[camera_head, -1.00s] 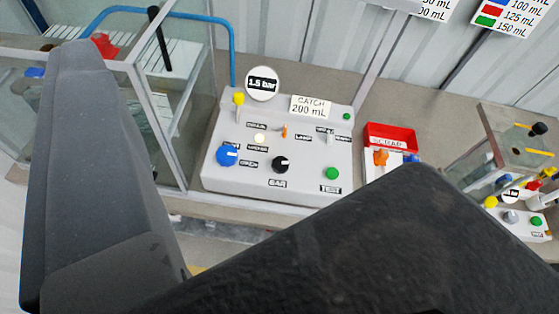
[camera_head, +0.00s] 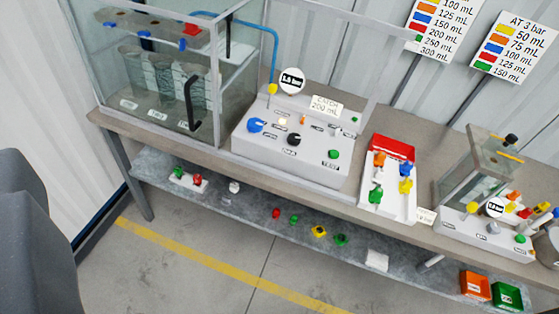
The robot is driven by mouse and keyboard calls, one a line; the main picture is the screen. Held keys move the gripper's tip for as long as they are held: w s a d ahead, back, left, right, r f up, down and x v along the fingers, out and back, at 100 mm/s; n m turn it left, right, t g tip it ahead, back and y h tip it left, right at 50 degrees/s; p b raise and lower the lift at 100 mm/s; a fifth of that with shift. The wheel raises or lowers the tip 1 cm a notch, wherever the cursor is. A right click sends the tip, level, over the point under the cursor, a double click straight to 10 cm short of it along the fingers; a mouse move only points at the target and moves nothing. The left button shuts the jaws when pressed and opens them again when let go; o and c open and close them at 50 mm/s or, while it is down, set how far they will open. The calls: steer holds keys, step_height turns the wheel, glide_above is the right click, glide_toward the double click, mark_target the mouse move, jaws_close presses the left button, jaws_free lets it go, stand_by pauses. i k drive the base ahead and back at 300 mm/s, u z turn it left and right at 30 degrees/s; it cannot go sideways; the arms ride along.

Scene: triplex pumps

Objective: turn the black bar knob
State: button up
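The black bar knob (camera_head: 293,139) sits on the sloped top of a light grey control panel (camera_head: 290,165), right of a blue knob (camera_head: 255,125). It carries a small white pointer mark. A round gauge sign (camera_head: 292,81) stands above the panel; its bar figure is too small to read surely. A sign beside it reads CATCH 200 mL (camera_head: 325,105). Nothing touches the knob. A dark grey part of my own body fills the lower left edge. My gripper's fingertips do not show.
A glass tank (camera_head: 160,75) stands left of the panel. A white tray with a red back edge (camera_head: 390,147) and a smaller panel (camera_head: 480,235) stand right. A lower shelf (camera_head: 265,220) holds small coloured parts. Orange (camera_head: 475,287) and green (camera_head: 507,296) bins stand at lower right.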

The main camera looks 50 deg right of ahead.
mark_target(292, 139)
steer(key=z, duration=0.65)
steer(key=k, duration=0.15)
steer(key=u, duration=0.75)
steer(key=i, duration=1.35)
steer(key=z, duration=0.65)
steer(key=i, duration=0.45)
steer(key=z, duration=0.35)
